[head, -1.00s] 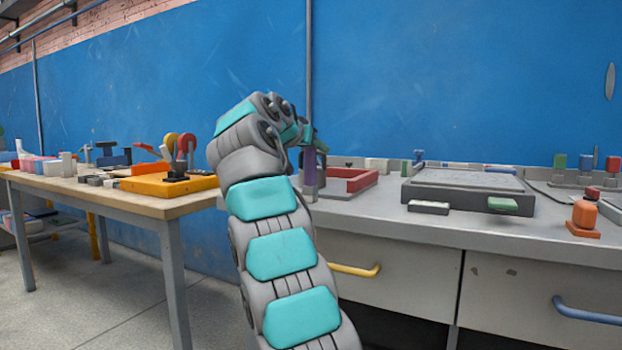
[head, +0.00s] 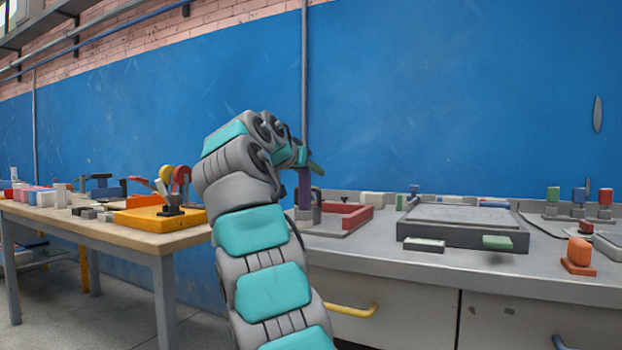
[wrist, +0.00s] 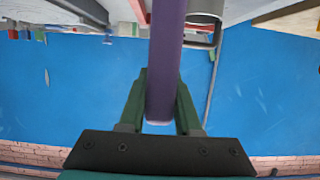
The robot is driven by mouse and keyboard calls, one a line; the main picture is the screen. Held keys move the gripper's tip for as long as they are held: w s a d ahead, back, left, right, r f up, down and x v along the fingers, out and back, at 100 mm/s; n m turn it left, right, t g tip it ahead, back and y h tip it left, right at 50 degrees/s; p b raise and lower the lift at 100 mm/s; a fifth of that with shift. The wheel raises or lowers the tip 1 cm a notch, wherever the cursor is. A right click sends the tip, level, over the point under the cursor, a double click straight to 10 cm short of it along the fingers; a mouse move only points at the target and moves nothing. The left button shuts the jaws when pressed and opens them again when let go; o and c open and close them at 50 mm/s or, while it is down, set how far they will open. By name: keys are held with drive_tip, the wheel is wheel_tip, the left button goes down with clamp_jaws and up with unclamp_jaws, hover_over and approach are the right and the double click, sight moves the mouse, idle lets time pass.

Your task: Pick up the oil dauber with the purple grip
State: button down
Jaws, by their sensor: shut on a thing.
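The oil dauber with the purple grip (head: 304,188) stands upright at the left end of the grey bench, with a grey lower part below the grip. My gripper (head: 308,164) is at the top of the grip, with a green finger showing beside it. In the wrist view, the purple grip (wrist: 166,60) runs between the two green fingers of my gripper (wrist: 160,95), which are closed on it. The dauber's lower end is out of the wrist view. I cannot tell whether it is clear of the bench.
A red-edged tray (head: 352,217) lies just right of the dauber. A large grey panel mould (head: 425,233) fills the bench's middle. An orange bottle-like item (head: 579,255) stands at the right. A wooden table (head: 150,237) with an orange tool holder (head: 150,221) is at the left.

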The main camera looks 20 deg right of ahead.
drive_tip(key=s+a+r+b, duration=0.1)
drive_tip(key=s+a+b, duration=0.3)
drive_tip(key=s, duration=0.7)
drive_tip(key=shift+s+a, duration=0.15)
drive_tip(key=shift+a, duration=0.75)
drive_tip(key=shift+r, duration=0.15)
